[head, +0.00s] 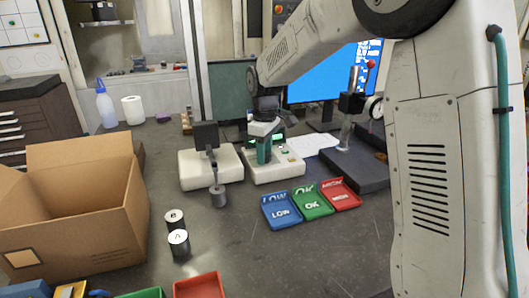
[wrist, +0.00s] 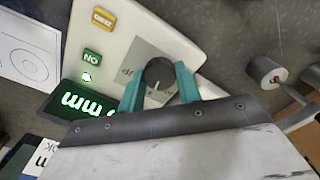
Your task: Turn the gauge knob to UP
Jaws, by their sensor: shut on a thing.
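The gauge knob (wrist: 159,73) is a dark round knob on the white gauge base (wrist: 130,30), beside a grey label patch whose lettering is partly hidden. A short pale mark shows on the knob. My gripper (wrist: 160,80) has its two teal fingers on either side of the knob and is shut on it. In the head view my gripper (head: 263,152) points down onto the gauge base (head: 285,171), and the knob is hidden there. The base also has a lit green display (wrist: 88,104), a green ON button (wrist: 92,55) and a yellow ZERO button (wrist: 104,18).
A stand (head: 195,172) with a hanging grey cylinder (head: 218,197) is left of the gauge base. Blue LOW (head: 281,211), green OK (head: 312,204) and red (head: 341,196) trays lie in front. Two cylinders (head: 178,244) and a cardboard box (head: 75,220) stand at left.

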